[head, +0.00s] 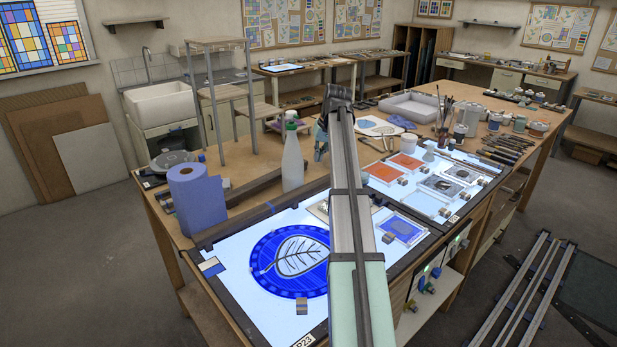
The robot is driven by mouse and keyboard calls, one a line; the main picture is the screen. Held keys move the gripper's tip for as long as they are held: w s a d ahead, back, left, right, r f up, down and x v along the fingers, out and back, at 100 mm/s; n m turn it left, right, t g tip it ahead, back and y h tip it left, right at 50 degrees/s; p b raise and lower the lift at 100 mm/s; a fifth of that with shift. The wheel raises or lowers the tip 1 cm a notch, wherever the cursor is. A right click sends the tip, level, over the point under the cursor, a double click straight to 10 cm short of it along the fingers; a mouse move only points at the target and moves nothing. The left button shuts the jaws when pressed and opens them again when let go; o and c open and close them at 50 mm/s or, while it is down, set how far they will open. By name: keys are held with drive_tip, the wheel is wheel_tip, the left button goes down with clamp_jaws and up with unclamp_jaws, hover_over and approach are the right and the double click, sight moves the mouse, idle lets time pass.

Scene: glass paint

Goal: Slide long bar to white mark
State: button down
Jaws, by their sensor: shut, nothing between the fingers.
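A long dark bar (254,188) lies on the wooden bench behind the near light panel, between the blue paper roll and the white spray bottle. I cannot tell for sure that it is the task's bar. A short blue strip (271,208) lies by the panel's back edge. I cannot make out a white mark with certainty. My gripper (320,146) is shut and empty, above the bench to the right of the spray bottle. My arm partly hides it and covers part of the bench and panel.
The light panel (243,296) holds a round blue glass piece (268,262) with a leaf design. Another panel (425,203) with glass samples lies right. Jars (467,114) and brushes crowd the far right.

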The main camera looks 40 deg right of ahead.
drive_tip(key=w+f+n+p, duration=0.1)
drive_tip(key=f+n, duration=0.1)
drive_tip(key=f, duration=0.1)
drive_tip(key=w+f+n, duration=0.1)
drive_tip(key=f+n, duration=0.1)
drive_tip(key=f, duration=0.1)
drive_tip(key=w+f+n+p, duration=0.1)
drive_tip(key=f+n, duration=0.1)
drive_tip(key=f, duration=0.1)
drive_tip(key=shift+w+a+f+p, duration=0.1)
drive_tip(key=shift+w+f+p, duration=0.1)
drive_tip(key=shift+w+p, duration=0.15)
idle(0.3)
